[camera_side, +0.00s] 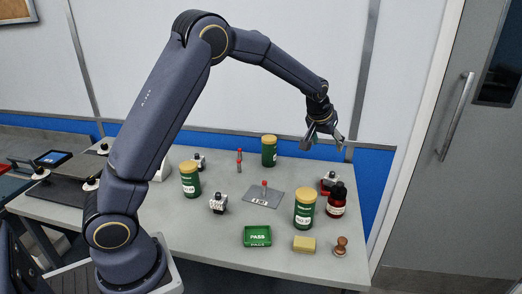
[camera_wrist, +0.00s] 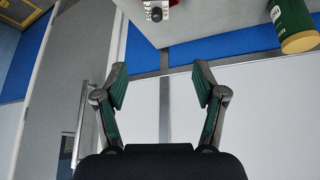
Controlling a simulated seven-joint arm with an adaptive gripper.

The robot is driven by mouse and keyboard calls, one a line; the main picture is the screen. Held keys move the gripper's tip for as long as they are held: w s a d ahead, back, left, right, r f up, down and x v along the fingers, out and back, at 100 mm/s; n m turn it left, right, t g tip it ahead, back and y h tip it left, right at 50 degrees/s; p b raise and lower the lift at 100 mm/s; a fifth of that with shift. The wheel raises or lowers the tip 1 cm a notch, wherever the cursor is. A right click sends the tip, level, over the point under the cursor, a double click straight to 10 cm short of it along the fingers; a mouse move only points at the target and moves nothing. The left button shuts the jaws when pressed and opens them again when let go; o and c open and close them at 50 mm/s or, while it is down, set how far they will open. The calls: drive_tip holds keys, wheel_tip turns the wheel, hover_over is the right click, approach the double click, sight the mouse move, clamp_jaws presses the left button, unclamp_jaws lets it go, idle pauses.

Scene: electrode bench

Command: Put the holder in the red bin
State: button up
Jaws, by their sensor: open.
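My gripper (camera_side: 324,137) is open and empty, raised above the far right of the table. In the wrist view its open fingers (camera_wrist: 161,85) have only the wall between them. Small white blocks with dark knobs, which look like holders, stand on the table: one near the middle (camera_side: 218,203) and one farther back (camera_side: 199,161). A small red item (camera_side: 327,185) with a dark top stands at the right, behind the dark bottle; I cannot tell whether it is the red bin or a holder. The wrist view shows a dark-knobbed, white-labelled thing (camera_wrist: 157,13) with red beside it.
Green jars with yellow lids stand at left (camera_side: 190,182), back (camera_side: 269,152) and right (camera_side: 304,208). A dark-capped bottle (camera_side: 337,201), a green PASS tray (camera_side: 257,236), a yellow sponge (camera_side: 304,244) and a wooden stamp (camera_side: 340,246) sit nearer. A red-topped piece (camera_side: 264,189) stands on a grey mat.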

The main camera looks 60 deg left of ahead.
drive_tip(key=s+d+r+m+h, duration=0.1)
drive_tip(key=s+d+r, duration=0.1)
drive_tip(key=s+r, duration=0.45)
drive_tip(key=s+d+r+m, duration=0.1)
drive_tip(key=s+r, duration=0.3)
drive_tip(key=s, duration=0.5)
drive_tip(key=s+d+f+m, duration=0.1)
drive_tip(key=s, duration=0.9)
drive_tip(key=s+d+m+h, duration=0.1)
drive_tip(key=s+d, duration=0.1)
drive_tip(key=s, duration=0.9)
drive_tip(key=shift+d+f, duration=0.15)
drive_tip(key=shift+f, duration=0.25)
